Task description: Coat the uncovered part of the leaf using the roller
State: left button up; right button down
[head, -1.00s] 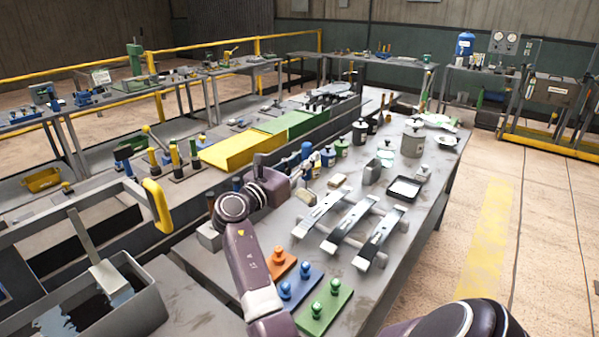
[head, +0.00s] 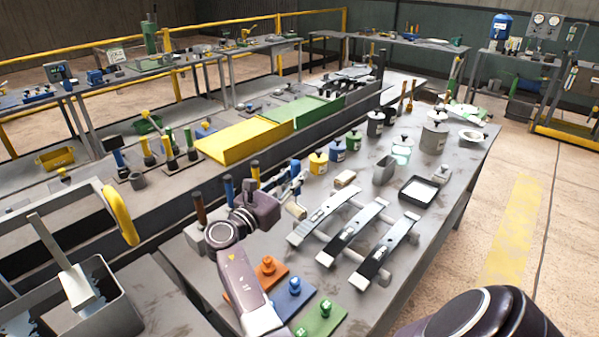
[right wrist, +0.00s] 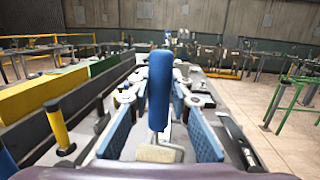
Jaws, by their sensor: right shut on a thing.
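My right gripper (head: 294,178) is shut on the roller's blue handle, which stands upright between the blue finger pads in the right wrist view (right wrist: 159,88). The pale roller head (head: 297,210) hangs below the fingers, left of the racks; it also shows in the right wrist view (right wrist: 160,153). Three leaves lie side by side on stands: a mostly silvery left leaf (head: 326,212), a middle leaf (head: 356,229) and a right leaf (head: 397,238), the last two part dark, part silvery. The roller head appears close to the left leaf; contact cannot be told. My left gripper is out of view.
A black tray (head: 408,200) with a pale inside lies beyond the leaves, near several lidded pots such as a yellow one (head: 318,164). Orange (head: 266,270), blue (head: 291,288) and green (head: 320,309) plates with knobs lie in front. A tan block (head: 345,178) lies behind the left leaf.

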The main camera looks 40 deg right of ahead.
aim_at(293, 194)
jog(key=shift+s+a+r, duration=0.1)
jog(key=shift+a+r, duration=0.15)
jog(key=shift+a, duration=0.3)
jog(key=shift+f, duration=0.2)
jog(key=shift+d+f+b, duration=0.25)
jog(key=shift+f+b, duration=0.25)
jog(key=shift+f, duration=0.5)
notch_tip(293, 194, down, 4)
jog(key=b, duration=0.2)
jog(key=shift+a+r+b, duration=0.1)
jog(key=shift+r+b, duration=0.05)
jog(key=shift+b, duration=0.2)
jog(key=shift+f, duration=0.55)
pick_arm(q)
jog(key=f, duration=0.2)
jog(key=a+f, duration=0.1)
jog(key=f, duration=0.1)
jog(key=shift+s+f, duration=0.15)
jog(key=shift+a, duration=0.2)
